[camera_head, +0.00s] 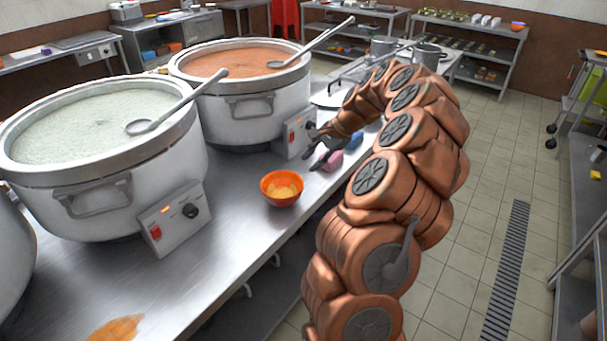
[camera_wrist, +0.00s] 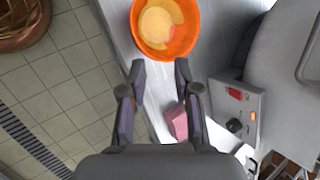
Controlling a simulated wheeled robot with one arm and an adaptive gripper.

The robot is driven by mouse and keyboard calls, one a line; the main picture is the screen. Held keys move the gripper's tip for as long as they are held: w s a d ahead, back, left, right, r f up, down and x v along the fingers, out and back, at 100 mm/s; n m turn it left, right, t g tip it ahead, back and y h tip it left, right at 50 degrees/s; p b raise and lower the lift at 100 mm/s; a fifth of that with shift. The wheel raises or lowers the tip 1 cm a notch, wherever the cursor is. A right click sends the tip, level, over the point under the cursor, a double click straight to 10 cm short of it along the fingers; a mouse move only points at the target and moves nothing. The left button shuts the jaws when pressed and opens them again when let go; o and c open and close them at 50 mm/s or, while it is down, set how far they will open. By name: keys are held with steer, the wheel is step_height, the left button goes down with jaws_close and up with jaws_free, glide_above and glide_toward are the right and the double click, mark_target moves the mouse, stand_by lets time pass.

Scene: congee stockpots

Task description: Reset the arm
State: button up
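My arm arches up from the lower right of the head view and bends down to the counter. My gripper (camera_head: 315,148) is low over the steel counter, beside the control box of the orange-filled pot. In the wrist view my gripper (camera_wrist: 160,72) is open, its two fingers apart with nothing held between the tips. An orange bowl (camera_wrist: 165,28) with yellowish contents lies just beyond the fingertips; it also shows in the head view (camera_head: 282,188). A pink block (camera_wrist: 177,123) lies on the counter near the right finger; whether they touch I cannot tell.
A pot of pale congee (camera_head: 95,190) and a pot of orange congee (camera_head: 240,105), each with a ladle, stand on the counter (camera_head: 225,230). An orange spill (camera_head: 117,328) marks its front. Tiled floor (camera_head: 480,170) is open to the right; shelves stand behind.

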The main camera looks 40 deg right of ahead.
steer(key=shift+b+v, duration=0.3)
steer(key=shift+v, duration=1.4)
steer(key=s+a+r+n+g, duration=0.25)
steer(key=a+n, duration=0.25)
steer(key=a, duration=0.8)
steer(key=s+a+r+n+g, duration=0.1)
steer(key=s+a+r+n, duration=0.3)
steer(key=a, duration=1)
steer(key=s+a+f+n+g+h, duration=0.1)
steer(key=s+a+f+n+g, duration=0.1)
steer(key=s+a+n, duration=0.45)
steer(key=s+f+n+h, duration=0.1)
steer(key=s+f, duration=0.1)
steer(key=s, duration=0.7)
steer(key=s+a+f+n+g+h, duration=0.1)
steer(key=s+f+h, duration=0.1)
steer(key=s, duration=0.6)
steer(key=shift+s+f, duration=0.35)
steer(key=shift+f, duration=0.5)
steer(key=shift+g, duration=0.25)
